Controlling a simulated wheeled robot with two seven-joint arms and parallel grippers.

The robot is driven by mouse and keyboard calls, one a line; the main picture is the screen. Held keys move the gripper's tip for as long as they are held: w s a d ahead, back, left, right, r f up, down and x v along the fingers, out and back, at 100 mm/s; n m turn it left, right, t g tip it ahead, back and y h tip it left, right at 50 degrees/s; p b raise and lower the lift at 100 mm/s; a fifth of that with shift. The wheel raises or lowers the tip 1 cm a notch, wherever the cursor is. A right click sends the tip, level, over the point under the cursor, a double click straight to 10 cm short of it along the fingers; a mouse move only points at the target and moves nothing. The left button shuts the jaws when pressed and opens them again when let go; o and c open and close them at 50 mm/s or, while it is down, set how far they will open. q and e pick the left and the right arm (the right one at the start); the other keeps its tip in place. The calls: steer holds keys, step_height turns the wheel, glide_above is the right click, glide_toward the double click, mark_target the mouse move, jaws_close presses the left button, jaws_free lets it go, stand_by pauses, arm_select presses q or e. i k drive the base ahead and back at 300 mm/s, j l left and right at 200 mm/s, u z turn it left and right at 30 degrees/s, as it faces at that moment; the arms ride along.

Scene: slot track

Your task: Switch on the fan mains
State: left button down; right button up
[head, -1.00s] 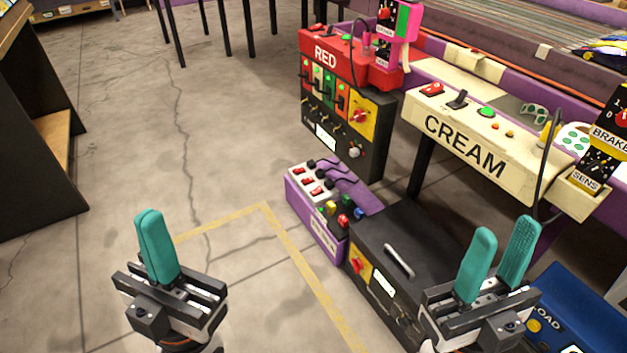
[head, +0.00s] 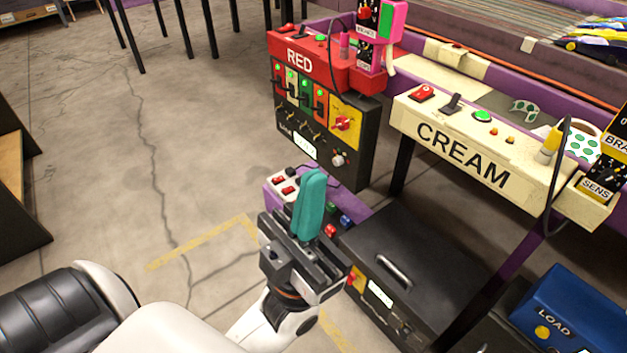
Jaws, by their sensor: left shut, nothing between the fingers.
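No label reading "fan" is legible, so I cannot tell which switch is the fan mains. A red rotary switch on a yellow plate (head: 345,123) is on the black panel below the red RED box (head: 298,60). Another red-and-yellow switch (head: 355,280) is on the low black case (head: 425,250), close to the right of my left gripper. A white strip with red rocker switches (head: 284,183) lies on the purple box just behind that gripper. My left gripper (head: 313,178) is shut and empty, fingers pointing up, and hides part of the purple box. My right gripper is out of view.
The CREAM console (head: 495,150) at right carries a red rocker, a black lever and a green button. A blue LOAD box (head: 568,310) sits at bottom right. A dark cabinet stands at the left edge. The concrete floor at left (head: 110,180) is clear.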

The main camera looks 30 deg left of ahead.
mark_target(286, 190)
steer(key=i+j+z, duration=0.1)
steer(key=j+z, duration=0.4)
steer(key=j, duration=1.4)
